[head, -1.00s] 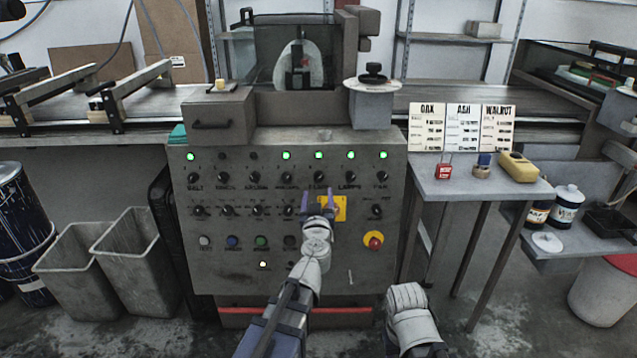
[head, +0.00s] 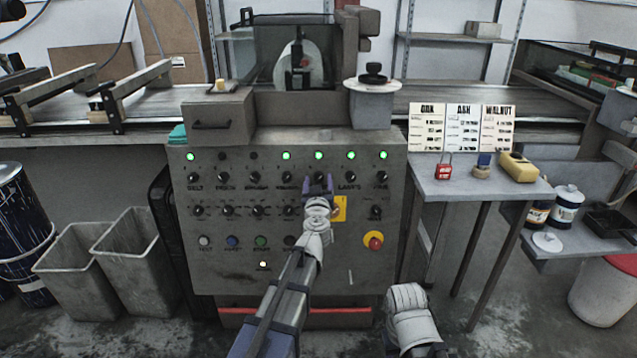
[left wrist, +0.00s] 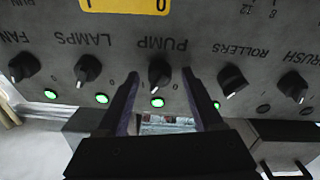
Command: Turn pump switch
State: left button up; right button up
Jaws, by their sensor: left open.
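The pump switch (left wrist: 160,73) is a black rotary knob on the grey control panel (head: 225,278). The left wrist view shows it upside down, under the PUMP label, with its white mark toward a lit green lamp (left wrist: 157,102). My left gripper (left wrist: 162,74) is open, with one purple finger on each side of the knob. I cannot tell whether either finger touches it. In the head view the left gripper (head: 319,181) covers most of the knob and its label. My right arm shows at the bottom of the head view, but its fingers do not.
The LAMPS knob (left wrist: 87,69) and ROLLERS knob (left wrist: 232,80) sit close on either side. A yellow plate (head: 340,208) and a red emergency button (head: 375,241) are lower on the panel. A side table (head: 480,187) stands at right.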

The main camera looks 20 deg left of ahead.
pick_arm(q)
grip_shut()
dwell(0.4)
jog(key=shift+d+n, duration=0.1)
jog(key=shift+n, duration=0.4)
jog(key=n+y, duration=0.1)
jog(key=n, duration=0.4)
jog(key=shift+d+n, duration=0.1)
jog(key=shift+n, duration=0.2)
jog(key=n, duration=0.3)
jog(key=n+g+y+p, duration=0.1)
jog(key=n, duration=0.3)
jog(key=shift+r+g+y+p, duration=0.1)
jog(key=shift+g+y+p, duration=0.2)
grip_release()
